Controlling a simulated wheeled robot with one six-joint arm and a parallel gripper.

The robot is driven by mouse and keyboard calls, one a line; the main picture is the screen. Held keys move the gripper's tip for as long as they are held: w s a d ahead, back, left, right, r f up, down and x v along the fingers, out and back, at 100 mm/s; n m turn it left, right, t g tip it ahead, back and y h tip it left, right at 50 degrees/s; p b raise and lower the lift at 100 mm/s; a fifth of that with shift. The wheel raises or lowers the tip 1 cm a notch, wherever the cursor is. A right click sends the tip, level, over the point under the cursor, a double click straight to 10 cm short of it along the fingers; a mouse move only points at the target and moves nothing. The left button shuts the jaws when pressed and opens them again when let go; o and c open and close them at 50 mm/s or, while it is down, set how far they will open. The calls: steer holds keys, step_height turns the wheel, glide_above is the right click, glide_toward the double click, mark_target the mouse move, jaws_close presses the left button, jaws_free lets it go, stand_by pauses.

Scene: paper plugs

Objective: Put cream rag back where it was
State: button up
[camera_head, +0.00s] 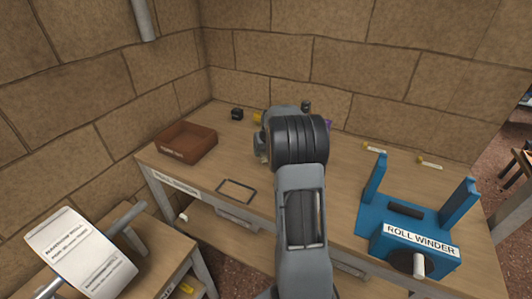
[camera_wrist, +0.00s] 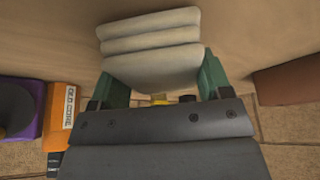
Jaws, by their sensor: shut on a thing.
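The cream rag (camera_wrist: 152,45), folded in layers, is between the green fingers of my gripper (camera_wrist: 158,78) in the wrist view. My gripper is shut on it. Tan bench surface shows beyond the rag; I cannot tell whether the rag touches it. In the head view my own arm hides most of the gripper and rag, over the back middle of the bench. An empty dark rectangular outline (camera_head: 236,180) lies on the bench near its front edge, left of my arm.
A brown open box (camera_head: 186,149) stands at the bench's left end. A blue roll winder (camera_head: 410,222) stands at the right. An orange box marked OLD CORE (camera_wrist: 62,100) and a purple thing (camera_wrist: 38,95) show in the wrist view. A brick wall is behind.

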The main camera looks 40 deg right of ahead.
steer(key=shift+f, duration=0.75)
steer(key=shift+f, duration=0.25)
steer(key=o, duration=0.8)
steer(key=shift+r, duration=0.1)
